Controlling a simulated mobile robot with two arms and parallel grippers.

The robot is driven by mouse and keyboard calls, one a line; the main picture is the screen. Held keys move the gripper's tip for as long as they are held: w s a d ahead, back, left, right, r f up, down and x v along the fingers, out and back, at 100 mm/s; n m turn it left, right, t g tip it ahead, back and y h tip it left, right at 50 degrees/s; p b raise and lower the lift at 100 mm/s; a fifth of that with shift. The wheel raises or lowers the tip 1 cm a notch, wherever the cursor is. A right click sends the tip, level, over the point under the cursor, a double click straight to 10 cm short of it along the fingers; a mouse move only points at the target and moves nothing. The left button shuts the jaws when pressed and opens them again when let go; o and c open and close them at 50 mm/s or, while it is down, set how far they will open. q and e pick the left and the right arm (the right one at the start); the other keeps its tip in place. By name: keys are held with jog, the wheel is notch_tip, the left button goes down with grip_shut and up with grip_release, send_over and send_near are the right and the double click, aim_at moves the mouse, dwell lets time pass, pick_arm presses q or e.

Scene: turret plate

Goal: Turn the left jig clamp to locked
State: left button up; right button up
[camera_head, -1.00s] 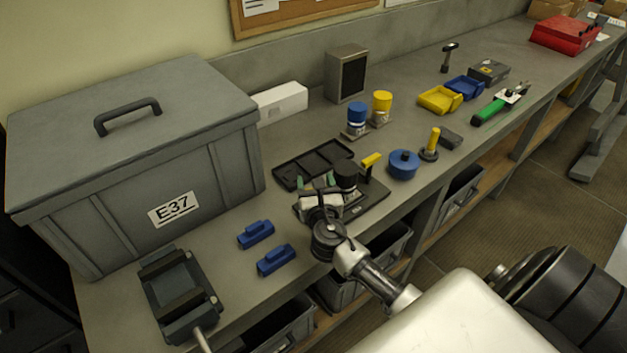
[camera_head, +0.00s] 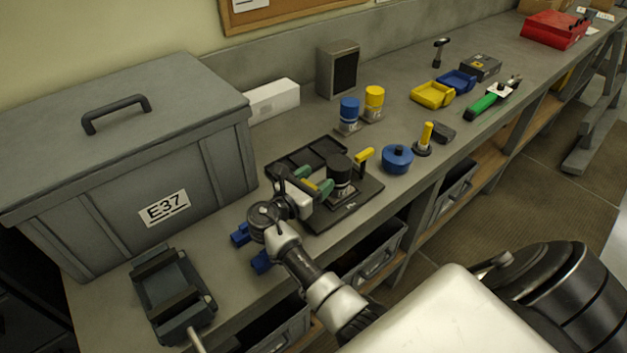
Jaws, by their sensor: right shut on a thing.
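The jig is a dark plate (camera_head: 347,209) on the bench with a black round part (camera_head: 340,170) standing on it. Its right clamp has a yellow handle (camera_head: 364,155) that stands up at the plate's far right. The left clamp's yellow handle (camera_head: 310,184) shows only as a short piece between my green fingertips. My right gripper (camera_head: 314,180) reaches in from the front left of the jig and is shut on that handle. The left clamp's base is hidden behind the gripper. My left gripper is not in view.
A black tray (camera_head: 284,159) lies just behind the jig. A blue round pot (camera_head: 397,159) stands to its right. Blue blocks (camera_head: 240,235) lie partly behind my right wrist. A large grey case (camera_head: 205,165) fills the bench's left; a dark fixture (camera_head: 172,295) sits in front.

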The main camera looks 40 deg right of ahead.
jog(key=shift+s+m+g+h, duration=0.15)
jog(key=shift+m+g+h, duration=0.15)
jog(key=shift+m+g, duration=1)
jog(key=shift+g, duration=0.4)
jog(key=o, duration=0.9)
jog(key=shift+n, duration=0.3)
jog(key=shift+d, duration=0.1)
